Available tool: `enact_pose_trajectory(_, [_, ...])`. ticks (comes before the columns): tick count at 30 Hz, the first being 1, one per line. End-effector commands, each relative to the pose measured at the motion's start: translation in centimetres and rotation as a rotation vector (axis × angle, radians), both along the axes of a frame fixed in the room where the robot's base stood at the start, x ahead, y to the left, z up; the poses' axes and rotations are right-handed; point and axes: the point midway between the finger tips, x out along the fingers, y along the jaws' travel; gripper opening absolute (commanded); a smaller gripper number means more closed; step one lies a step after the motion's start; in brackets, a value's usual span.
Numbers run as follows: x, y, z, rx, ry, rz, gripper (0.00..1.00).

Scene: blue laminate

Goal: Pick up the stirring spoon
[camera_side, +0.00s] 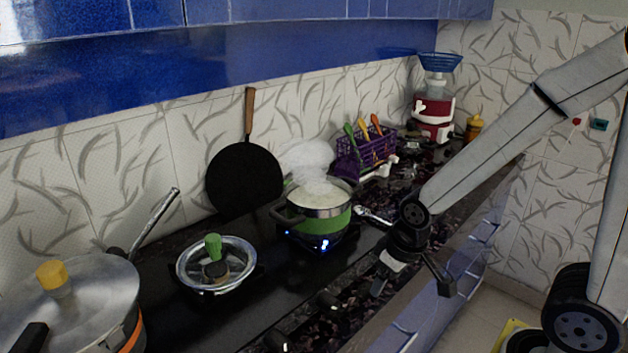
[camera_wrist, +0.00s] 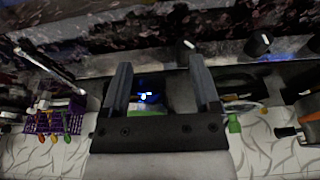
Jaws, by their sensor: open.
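A shiny metal spoon (camera_side: 373,214) lies on the dark counter just right of the green-banded pot (camera_side: 322,222) in the side view. My gripper (camera_side: 412,283) is open and empty, low over the counter's front edge, to the right of and nearer than the spoon, and apart from it. In the wrist view the fingers of my gripper (camera_wrist: 160,66) are spread with nothing between them. A long slim object, which looks like the spoon (camera_wrist: 50,66), lies left of the fingers there. The gripper body hides most of the pot in that view.
The pot steams over a blue flame. A purple basket (camera_side: 374,151) of utensils stands behind the spoon. A black pan (camera_side: 243,178) leans on the wall. Knobs line the counter front.

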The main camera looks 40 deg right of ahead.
Motion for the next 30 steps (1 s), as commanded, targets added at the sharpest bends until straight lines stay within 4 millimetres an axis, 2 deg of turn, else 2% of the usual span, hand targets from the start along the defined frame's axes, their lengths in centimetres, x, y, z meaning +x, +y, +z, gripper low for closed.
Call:
enact_pose_trajectory(11, [0.2,-0.1,0.0,-0.001,0.001,0.0,0.68])
enact_pose_trajectory(17, [1.8,-1.3,0.1,-0.008,0.013,-0.005,0.68])
enact_pose_trajectory(23, [5.5,-4.7,0.0,-0.025,0.046,-0.009,0.68])
enact_pose_trajectory(30, [10.2,-11.3,-0.9,-0.037,0.101,-0.01,0.68])
